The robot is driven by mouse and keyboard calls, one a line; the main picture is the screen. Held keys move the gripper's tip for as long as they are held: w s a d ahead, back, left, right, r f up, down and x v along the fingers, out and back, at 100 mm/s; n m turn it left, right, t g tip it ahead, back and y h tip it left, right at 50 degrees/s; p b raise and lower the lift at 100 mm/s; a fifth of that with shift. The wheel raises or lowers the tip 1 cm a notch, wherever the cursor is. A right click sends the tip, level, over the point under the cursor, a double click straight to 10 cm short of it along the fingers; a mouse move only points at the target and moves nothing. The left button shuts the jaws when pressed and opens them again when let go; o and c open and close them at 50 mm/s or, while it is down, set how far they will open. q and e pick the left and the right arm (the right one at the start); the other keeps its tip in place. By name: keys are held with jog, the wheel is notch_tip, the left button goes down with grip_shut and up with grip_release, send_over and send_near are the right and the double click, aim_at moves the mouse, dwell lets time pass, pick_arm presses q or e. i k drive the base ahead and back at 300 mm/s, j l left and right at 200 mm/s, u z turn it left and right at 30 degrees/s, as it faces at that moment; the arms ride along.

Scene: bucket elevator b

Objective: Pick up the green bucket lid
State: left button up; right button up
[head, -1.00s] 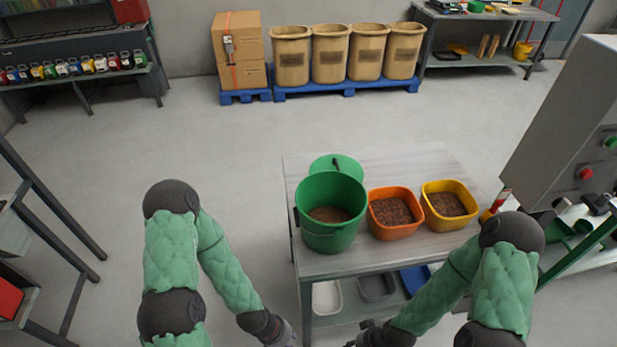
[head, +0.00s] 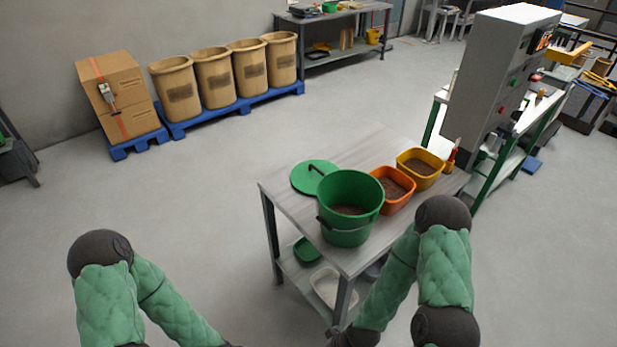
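The green bucket lid (head: 308,178) lies flat on the table, just behind and left of the green bucket, with a dark handle on its top. The green bucket (head: 345,222) stands upright on the near part of the table and has brown material inside. It hides a little of the lid's near right edge. My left arm reaches in at the lower left, and its gripper is at or below the bottom edge, out of clear sight. My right gripper (head: 340,338) is low by the table's near leg, only partly in view; its fingers cannot be made out.
The table (head: 285,199) also holds an orange tub (head: 397,203) and a yellow tub (head: 432,163). Its lower shelf holds a green tray (head: 307,250) and a white tray (head: 327,291). A grey machine cabinet (head: 497,70) stands right. Floor left of the table is free.

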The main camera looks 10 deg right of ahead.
aim_at(306, 176)
jog(key=i+j+z, duration=0.2)
jog(key=i+j, duration=0.25)
jog(key=j, duration=0.2)
jog(key=i+j+z, duration=0.1)
jog(key=j, duration=0.25)
jog(key=i+j+z, duration=0.1)
jog(key=i+j, duration=0.15)
jog(key=i+j+z, duration=0.1)
jog(key=j, duration=0.35)
jog(key=i, duration=0.1)
